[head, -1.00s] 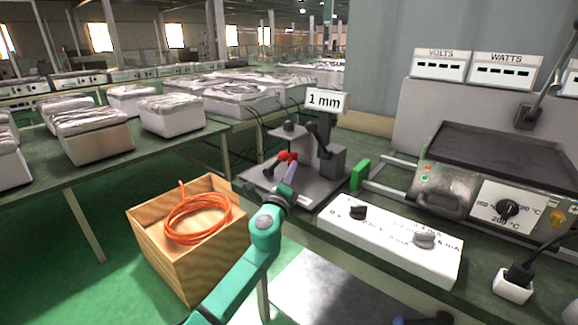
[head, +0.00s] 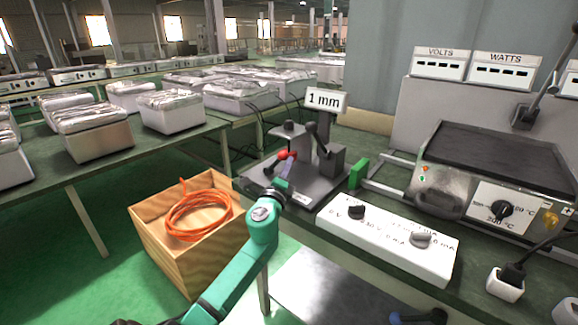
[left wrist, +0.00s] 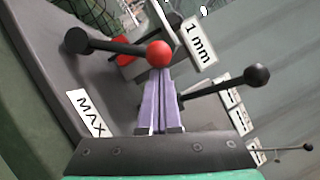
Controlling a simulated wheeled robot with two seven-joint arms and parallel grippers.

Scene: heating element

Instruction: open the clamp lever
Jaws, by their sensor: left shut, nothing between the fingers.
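The clamp fixture (head: 310,188) stands on the bench with a grey base, a post and a "1 mm" sign. It has a red ball knob (head: 283,154), and a black-knobbed lever (head: 311,128) slants up beside the post. The left wrist view shows the red ball (left wrist: 159,53) between a black-knobbed lever on the left (left wrist: 77,41) and another on the right (left wrist: 257,76). I cannot tell which one is the clamp lever. My left gripper (head: 284,182) is shut and empty; its purple fingers (left wrist: 157,78) point at the red ball. Contact is unclear.
A green block (head: 358,174) is beside the fixture. A wooden crate (head: 160,247) with an orange cable (head: 197,215) stands at the left, below the bench.

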